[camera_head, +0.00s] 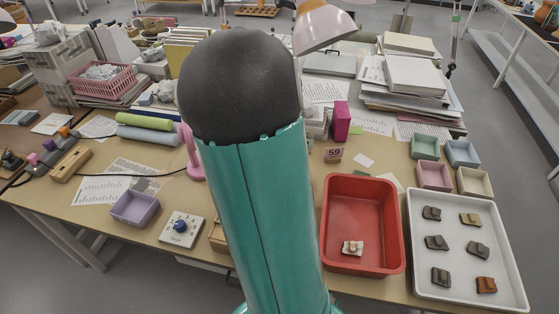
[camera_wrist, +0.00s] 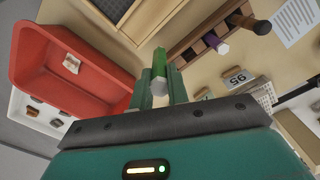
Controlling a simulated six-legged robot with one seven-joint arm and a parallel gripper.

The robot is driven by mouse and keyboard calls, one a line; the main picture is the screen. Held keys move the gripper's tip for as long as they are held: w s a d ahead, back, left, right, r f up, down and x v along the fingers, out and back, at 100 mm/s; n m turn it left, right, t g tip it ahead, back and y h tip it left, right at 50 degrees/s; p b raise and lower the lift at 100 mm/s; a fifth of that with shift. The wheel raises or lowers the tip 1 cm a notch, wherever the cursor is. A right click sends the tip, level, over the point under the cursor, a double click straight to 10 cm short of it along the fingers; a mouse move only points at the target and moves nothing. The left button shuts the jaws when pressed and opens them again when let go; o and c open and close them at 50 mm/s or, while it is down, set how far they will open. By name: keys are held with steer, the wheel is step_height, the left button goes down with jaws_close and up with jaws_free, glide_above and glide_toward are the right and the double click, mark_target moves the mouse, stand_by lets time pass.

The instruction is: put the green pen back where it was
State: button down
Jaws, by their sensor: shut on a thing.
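In the wrist view my gripper (camera_wrist: 159,84) is shut on the green pen (camera_wrist: 158,60). The pen's body is green and its near end is pale grey. A wooden rack (camera_wrist: 184,47) with dark slots lies beyond and to the right of the pen, apart from it. A purple pen (camera_wrist: 215,43) and a dark brown pen (camera_wrist: 250,23) stand in the rack. In the head view my arm hides the gripper and the green pen.
A red tray (camera_head: 362,185) holding a pale sherd (camera_head: 352,247) stands right of my arm. A white tray (camera_head: 459,297) with several sherds lies further right. A lilac box (camera_head: 135,208) and a dial box (camera_head: 181,230) are left.

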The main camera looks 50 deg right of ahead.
steer(key=w+d+f, duration=0.5)
steer(key=d+f, duration=0.1)
steer(key=f, duration=0.4)
steer(key=shift+w+f, duration=0.2)
steer(key=shift+f, duration=0.05)
steer(key=shift+d+f, duration=0.1)
steer(key=shift+f, duration=0.45)
steer(key=c, duration=1.4)
jaws_free()
steer(key=shift+o, duration=0.2)
steer(key=shift+r, duration=0.1)
